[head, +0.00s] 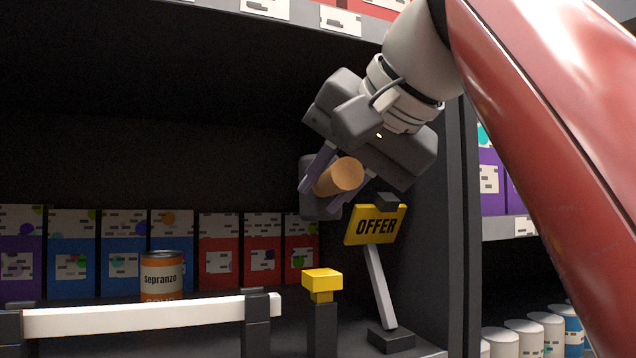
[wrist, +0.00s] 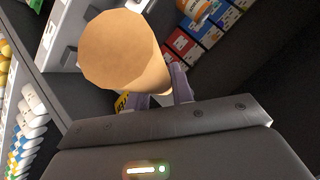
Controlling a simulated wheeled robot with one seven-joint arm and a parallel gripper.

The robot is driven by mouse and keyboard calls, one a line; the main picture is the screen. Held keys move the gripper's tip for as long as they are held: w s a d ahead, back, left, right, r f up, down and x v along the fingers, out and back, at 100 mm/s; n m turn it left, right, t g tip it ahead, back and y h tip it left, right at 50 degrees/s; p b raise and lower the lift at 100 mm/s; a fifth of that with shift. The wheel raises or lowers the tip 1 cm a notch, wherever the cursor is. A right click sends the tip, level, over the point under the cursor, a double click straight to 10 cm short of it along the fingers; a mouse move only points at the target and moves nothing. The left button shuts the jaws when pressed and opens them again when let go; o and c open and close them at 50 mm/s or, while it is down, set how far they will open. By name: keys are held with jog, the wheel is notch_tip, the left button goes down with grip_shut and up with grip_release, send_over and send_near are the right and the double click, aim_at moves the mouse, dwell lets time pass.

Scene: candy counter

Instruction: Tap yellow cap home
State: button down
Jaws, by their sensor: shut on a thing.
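The yellow cap (head: 322,282) sits on top of a short dark post (head: 322,330) in the lower middle of the head view. A narrower yellow stem shows between the cap's wide top and the post. My gripper (head: 328,182) is shut on a tan wooden cylinder (head: 346,175), above the cap and apart from it. A dark grey block (head: 309,203) shows behind the cylinder; I cannot tell whether it is joined to it. In the wrist view the cylinder (wrist: 122,50) points its wide round end at the camera, between the fingers (wrist: 160,92). The cap is not clearly seen there.
A yellow OFFER sign (head: 375,225) leans on its stand right of the post. A white rail (head: 150,316) between dark posts runs at left, before an orange can (head: 161,275). Boxes (head: 220,250) line the back; a dark side panel (head: 425,240) closes the right.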

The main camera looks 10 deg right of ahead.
jog(key=shift+d, duration=0.1)
jog(key=shift+r, duration=0.1)
dwell(0.5)
notch_tip(320, 180, down, 7)
jog(key=b, duration=0.7)
notch_tip(320, 180, up, 7)
jog(key=p, duration=0.8)
jog(key=shift+r, duration=0.15)
jog(key=shift+f, duration=0.2)
jog(key=c, duration=1.8)
grip_release()
grip_shut()
